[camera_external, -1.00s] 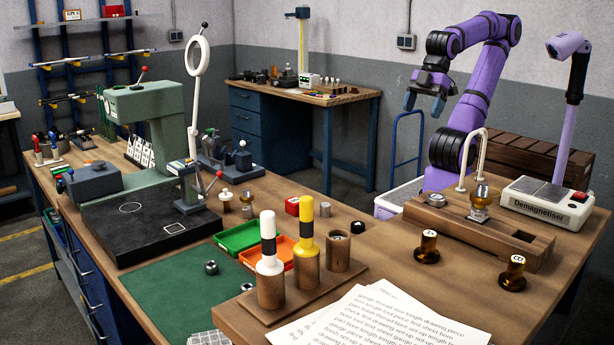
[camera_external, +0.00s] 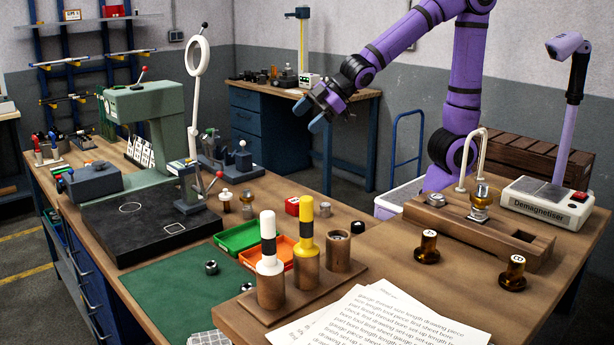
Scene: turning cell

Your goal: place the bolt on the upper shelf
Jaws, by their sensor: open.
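My gripper (camera_external: 309,115) is open and empty, held in the air in front of the back workbench. No bolt can be told for certain. Small dark metal parts (camera_external: 211,267) lie on the green mat, and a brass-and-silver piece (camera_external: 480,194) stands on a wooden block at the right; my gripper is well apart from all of these. The likely upper shelf (camera_external: 97,19) is the top board of the blue wall rack at the far left, with a red box and a small labelled box on it. My gripper is far to its right.
A green press-like stand (camera_external: 150,120) with a white ring magnifier (camera_external: 197,56) rises between my gripper and the rack. White and yellow handled gauges (camera_external: 306,240) stand upright in wooden holders. A demagnetiser (camera_external: 546,202) sits at the right. Papers (camera_external: 375,318) cover the front edge.

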